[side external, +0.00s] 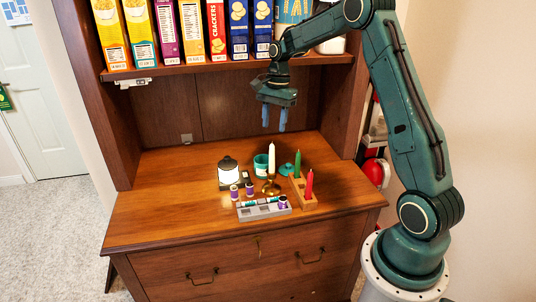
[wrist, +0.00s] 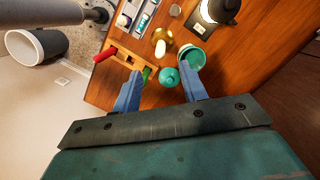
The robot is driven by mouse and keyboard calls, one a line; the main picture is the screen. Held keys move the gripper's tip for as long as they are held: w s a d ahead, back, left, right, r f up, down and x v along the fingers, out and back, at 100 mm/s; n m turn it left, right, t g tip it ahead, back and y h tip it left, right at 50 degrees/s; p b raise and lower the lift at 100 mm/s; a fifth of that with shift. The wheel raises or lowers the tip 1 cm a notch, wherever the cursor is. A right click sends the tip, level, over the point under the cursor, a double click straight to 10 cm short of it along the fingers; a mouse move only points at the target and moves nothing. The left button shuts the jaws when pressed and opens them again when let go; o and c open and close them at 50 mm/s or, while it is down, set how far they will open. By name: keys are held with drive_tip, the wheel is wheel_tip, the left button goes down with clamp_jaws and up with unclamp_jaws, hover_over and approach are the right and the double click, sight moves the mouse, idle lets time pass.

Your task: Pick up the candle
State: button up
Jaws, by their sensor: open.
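Three candles stand on the hutch's wooden top. A cream candle (side external: 271,158) is upright in a brass holder (side external: 270,188); from above it shows in the wrist view (wrist: 159,50). A green candle (side external: 297,164) and a red candle (side external: 309,184) stand in a wooden block (side external: 300,196). In the wrist view the red candle (wrist: 105,55) is at left and the green candle (wrist: 146,73) is close to the left finger. My gripper (side external: 274,126) is open and empty, pointing down, above and behind the candles. It touches none of them.
A teal cup (side external: 260,165) and teal lid (side external: 286,169) sit close behind the candles. Cereal boxes (side external: 192,30) line the shelf above. The top's left side is clear.

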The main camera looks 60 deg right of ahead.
approach(270, 166)
drive_tip(key=shift+a, duration=0.15)
drive_tip(key=shift+f, duration=0.15)
drive_tip(key=shift+a+f, duration=0.15)
drive_tip(key=shift+f, duration=1.1)
drive_tip(key=shift+a+f, duration=0.15)
drive_tip(key=shift+f, duration=1.1)
clamp_jaws()
